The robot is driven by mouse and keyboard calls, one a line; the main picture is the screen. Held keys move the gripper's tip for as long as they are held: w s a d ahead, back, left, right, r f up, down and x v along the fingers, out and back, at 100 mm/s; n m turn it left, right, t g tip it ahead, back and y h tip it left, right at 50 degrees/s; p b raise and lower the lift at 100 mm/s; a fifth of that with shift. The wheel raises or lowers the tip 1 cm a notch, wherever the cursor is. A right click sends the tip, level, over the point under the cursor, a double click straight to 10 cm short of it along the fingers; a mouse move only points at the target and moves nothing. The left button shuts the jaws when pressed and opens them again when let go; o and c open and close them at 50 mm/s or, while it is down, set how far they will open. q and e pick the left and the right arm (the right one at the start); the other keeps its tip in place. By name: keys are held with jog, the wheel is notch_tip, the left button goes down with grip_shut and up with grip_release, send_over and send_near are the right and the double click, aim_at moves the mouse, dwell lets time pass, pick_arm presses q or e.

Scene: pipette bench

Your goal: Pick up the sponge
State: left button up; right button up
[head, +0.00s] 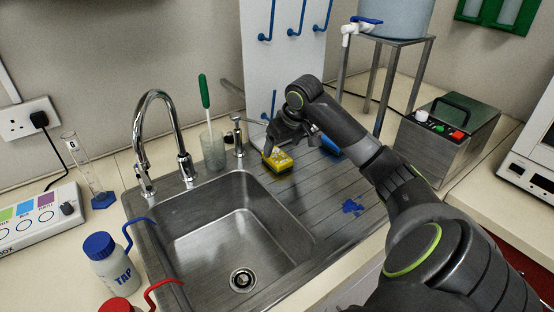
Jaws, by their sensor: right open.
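The sponge (279,162) is a small yellow block with dark sides. It lies on the ribbed drainboard, at the back right edge of the sink basin. My right gripper (270,145) reaches in from the right and is just above and behind the sponge, with its fingers pointing down toward it. The gripper is open and small in the view; I cannot tell whether a finger touches the sponge. My left gripper is not in view.
The steel sink (235,220) has a curved tap (140,130) at its left. A glass beaker with a green-handled brush (205,92) and a soap pump (238,135) stand left of the gripper. A white pegboard (285,60) rises behind. A blue item (330,146) lies right of the sponge.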

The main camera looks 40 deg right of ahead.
aim_at(278, 156)
jog(key=shift+d+p+x, duration=0.15)
jog(key=shift+p+x, duration=0.05)
jog(key=shift+x, duration=1.55)
jog(key=shift+d+p+x, duration=0.15)
jog(key=shift+x, duration=1.55)
jog(key=shift+r, duration=0.1)
jog(key=shift+c, duration=0.5)
jog(key=c, duration=1)
jog(key=shift+r, duration=0.1)
